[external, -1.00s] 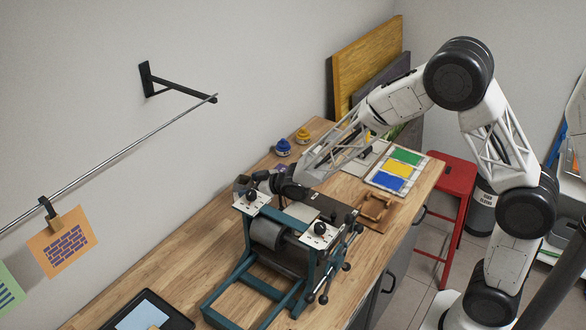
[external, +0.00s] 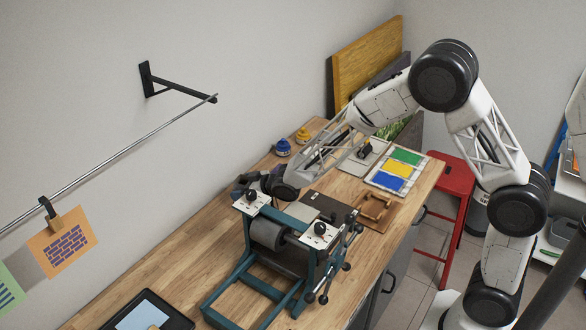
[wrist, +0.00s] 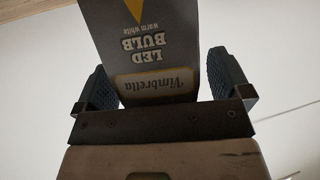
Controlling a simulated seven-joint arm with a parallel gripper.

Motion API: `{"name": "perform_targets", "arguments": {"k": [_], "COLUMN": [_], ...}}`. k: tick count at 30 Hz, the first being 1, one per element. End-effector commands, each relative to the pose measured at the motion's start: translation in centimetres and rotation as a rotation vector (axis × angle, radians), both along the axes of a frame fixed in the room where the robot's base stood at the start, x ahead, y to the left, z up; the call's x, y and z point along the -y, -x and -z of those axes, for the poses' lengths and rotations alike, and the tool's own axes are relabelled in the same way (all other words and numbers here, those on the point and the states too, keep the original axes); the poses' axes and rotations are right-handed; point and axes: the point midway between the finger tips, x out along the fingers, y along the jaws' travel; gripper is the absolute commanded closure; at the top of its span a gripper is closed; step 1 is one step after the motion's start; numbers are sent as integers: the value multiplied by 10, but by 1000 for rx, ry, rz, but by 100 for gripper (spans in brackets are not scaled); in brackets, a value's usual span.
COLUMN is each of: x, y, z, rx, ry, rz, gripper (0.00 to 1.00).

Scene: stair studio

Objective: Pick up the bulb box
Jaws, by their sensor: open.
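The bulb box (wrist: 150,75) is grey with a yellow mark and the words "LED BULB" and "Vimbretta", upside down in the wrist view. It stands between the two dark, ribbed fingers of my gripper (wrist: 166,85), with a visible gap at its right side; contact on the left is unclear. My gripper is open. In the external view my gripper (external: 250,184) is low over the bench, behind the press near the wall. I cannot make out the box clearly there.
The teal press (external: 250,262) with its roller stands close in front of my gripper. Blue (external: 283,147) and yellow (external: 303,135) ink pots stand behind on the wooden bench.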

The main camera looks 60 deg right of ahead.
Motion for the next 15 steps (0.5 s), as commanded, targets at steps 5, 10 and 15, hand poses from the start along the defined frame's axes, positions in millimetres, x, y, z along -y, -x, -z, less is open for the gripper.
{"name": "perform_targets", "arguments": {"k": [5, 10, 15], "x": [0, 0, 0], "y": [0, 0, 0], "z": [0, 0, 0], "rx": [0, 0, 0], "ry": [0, 0, 0], "rz": [0, 0, 0], "gripper": [6, 32, 58]}}
